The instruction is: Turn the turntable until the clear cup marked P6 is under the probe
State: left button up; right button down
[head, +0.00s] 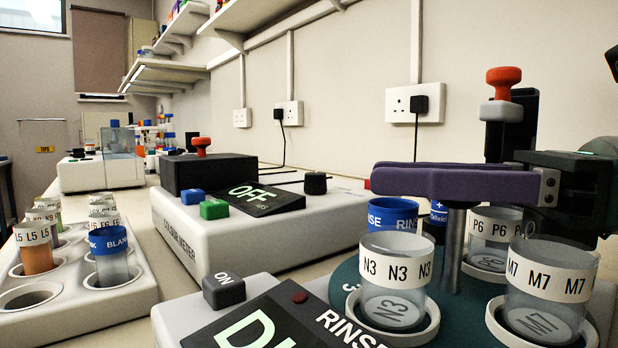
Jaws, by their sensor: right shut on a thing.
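The clear cup marked P6 (493,240) stands on the teal turntable (347,272), behind the cup marked M7 (541,290) and right of a grey upright post (453,262). The cup marked N3 (396,290) is at the front left of the turntable, with a blue-banded RINSE cup (392,213) behind it. My right gripper (385,181), with purple fingers, comes in from the right and is shut on the post's top, which the fingers hide. A black upright with a red knob (503,76) rises behind; I cannot make out the probe tip. My left gripper is out of view.
A white meter (180,232) showing OFF stands behind left. A tilted display panel (285,320) is at the front. A white rack (130,295) with several labelled cups is at the left. Sockets and cables are on the wall.

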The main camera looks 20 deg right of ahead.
jog(key=c, duration=0.8)
grip_release()
jog(key=shift+c, duration=0.2)
jog(key=shift+d, duration=0.1)
jog(key=shift+s+d+f, duration=0.1)
jog(key=shift+s+d, duration=0.1)
jog(key=v, duration=0.9)
jog(key=shift+s+d+b, duration=0.1)
jog(key=shift+b, duration=0.2)
